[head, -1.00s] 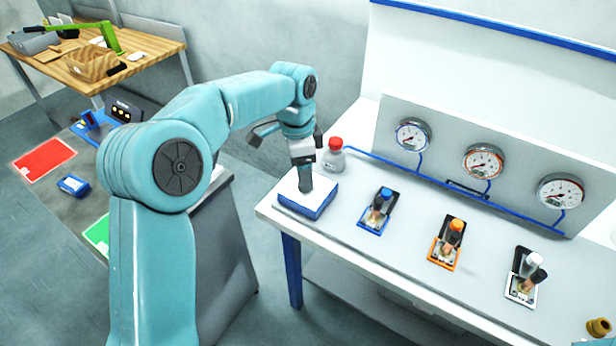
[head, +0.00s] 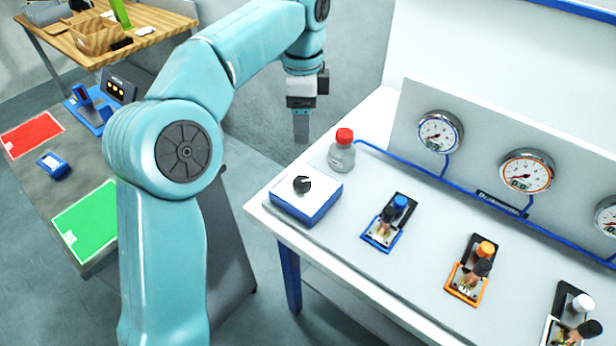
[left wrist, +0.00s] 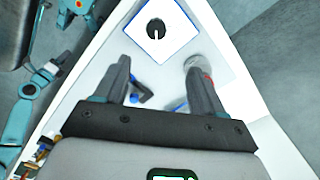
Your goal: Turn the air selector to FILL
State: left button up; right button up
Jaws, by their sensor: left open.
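The air selector is a black round knob (head: 302,185) with a white pointer mark, on the white top of a blue-sided box (head: 309,208) at the near left corner of the white bench. In the left wrist view the knob (left wrist: 156,29) sits beyond my fingertips, uncovered. I cannot read any FILL label. My left gripper (head: 301,140) hangs above and behind the box, clear of the knob. In the left wrist view its two fingers (left wrist: 156,72) are apart with nothing held. My right gripper is not in view.
A bottle with a red cap (head: 342,150) stands close behind the box. Blue (head: 389,222) and orange (head: 471,270) valve units stand to the right on the bench (head: 400,290). A gauge panel (head: 480,190) with blue tubing rises behind.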

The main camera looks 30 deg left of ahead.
pick_arm(q)
jog(key=b, duration=0.2)
send_over(301, 181)
jog(key=f, duration=0.9)
jog(key=shift+w+d+f, duration=0.1)
jog(key=shift+w+f, duration=0.15)
jog(key=f, duration=0.2)
jog(key=s+f, duration=0.1)
jog(key=f, duration=0.1)
jog(key=shift+s+a+f, duration=0.1)
jog(key=shift+a+f, duration=0.05)
jog(key=shift+a, duration=0.05)
jog(key=shift+w+d+f, duration=0.1)
jog(key=shift+w+f, duration=0.15)
jog(key=shift+f, duration=0.3)
jog(key=shift+w+d+f, duration=0.1)
jog(key=shift+w+f, duration=0.15)
jog(key=shift+f, duration=0.3)
jog(key=shift+s+a+r, duration=0.1)
jog(key=shift+s+r, duration=0.05)
jog(key=shift+s, duration=0.2)
jog(key=shift+w, duration=0.2)
jog(key=c, duration=1.1)
jog(key=shift+o, duration=0.2)
